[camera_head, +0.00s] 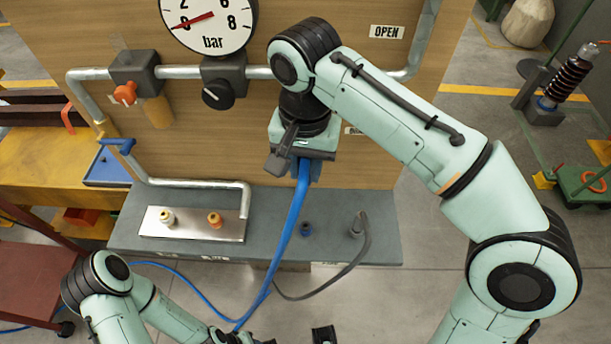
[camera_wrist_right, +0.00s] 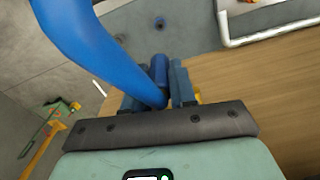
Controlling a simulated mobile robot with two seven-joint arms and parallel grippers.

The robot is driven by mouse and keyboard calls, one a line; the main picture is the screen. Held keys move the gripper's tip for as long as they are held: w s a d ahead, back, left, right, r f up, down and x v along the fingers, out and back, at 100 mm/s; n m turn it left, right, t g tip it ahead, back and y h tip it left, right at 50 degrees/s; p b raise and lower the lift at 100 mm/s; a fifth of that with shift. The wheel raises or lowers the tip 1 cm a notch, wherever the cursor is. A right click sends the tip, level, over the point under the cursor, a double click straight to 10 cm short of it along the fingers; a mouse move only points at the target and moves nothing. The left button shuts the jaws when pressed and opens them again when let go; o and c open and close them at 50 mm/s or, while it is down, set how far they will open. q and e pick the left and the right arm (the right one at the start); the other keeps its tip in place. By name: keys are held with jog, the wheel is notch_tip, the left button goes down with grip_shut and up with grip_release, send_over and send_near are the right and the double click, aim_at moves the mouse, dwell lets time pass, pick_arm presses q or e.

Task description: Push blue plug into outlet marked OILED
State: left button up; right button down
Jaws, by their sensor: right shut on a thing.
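My right gripper (camera_head: 303,172) is raised in front of the wooden panel, above the grey shelf. In the right wrist view its fingers (camera_wrist_right: 158,90) are shut on the blue plug (camera_wrist_right: 159,70). A thick blue hose (camera_head: 293,215) hangs from the gripper and also shows in the wrist view (camera_wrist_right: 98,45). In the head view the gripper mostly hides the plug. A pale yellow fitting (camera_head: 167,218) and an orange fitting (camera_head: 214,220) stand on a metal plate. No OILED marking is readable; a small panel label (camera_head: 354,131) is partly hidden. My left gripper (camera_head: 240,338) is cut off at the bottom edge.
The grey shelf (camera_head: 270,210) also bears a small dark blue fitting (camera_head: 305,229) and a grey plug with a hose (camera_head: 357,224). A pipe with an orange valve (camera_head: 125,93), a black knob (camera_head: 218,94) and a bar gauge (camera_head: 208,20) are on the panel (camera_head: 330,20).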

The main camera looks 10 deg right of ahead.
aim_at(305, 161)
pick_arm(q)
jog(key=shift+w+r, duration=0.15)
jog(key=shift+r, duration=0.2)
pick_arm(e)
jog(key=shift+r, duration=0.9)
jog(key=shift+r+p, duration=1.8)
jog(key=shift+p, duration=0.05)
pick_arm(q)
jog(key=r, duration=0.1)
jog(key=w+r, duration=0.2)
jog(key=r, duration=0.1)
jog(key=shift+f, duration=0.1)
pick_arm(e)
jog(key=shift+f, duration=0.1)
